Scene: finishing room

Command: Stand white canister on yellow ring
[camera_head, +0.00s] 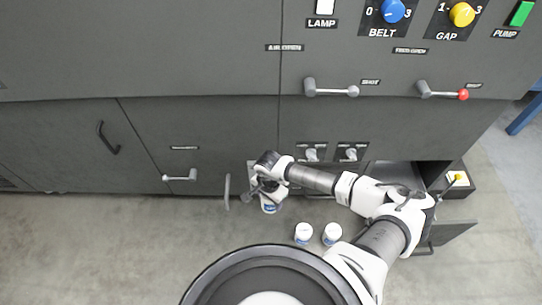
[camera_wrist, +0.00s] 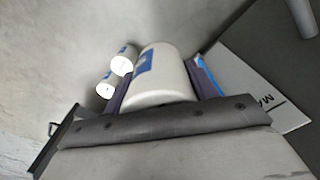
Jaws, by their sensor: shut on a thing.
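My gripper (camera_head: 266,192) is shut on a white canister (camera_head: 270,206) with a blue label, low in front of the dark machine. In the wrist view the held canister (camera_wrist: 162,78) fills the space between the two fingers, and its blue label shows at the left. I cannot tell whether its base touches anything. Two more white canisters, a left one (camera_head: 303,233) and a right one (camera_head: 332,234), stand on the floor to the right of my gripper. I cannot make out a yellow ring in either view.
The machine front (camera_head: 210,130) carries handles and knobs. A white panel with dark lettering (camera_wrist: 255,88) lies beside the held canister. The left floor (camera_head: 90,245) is clear.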

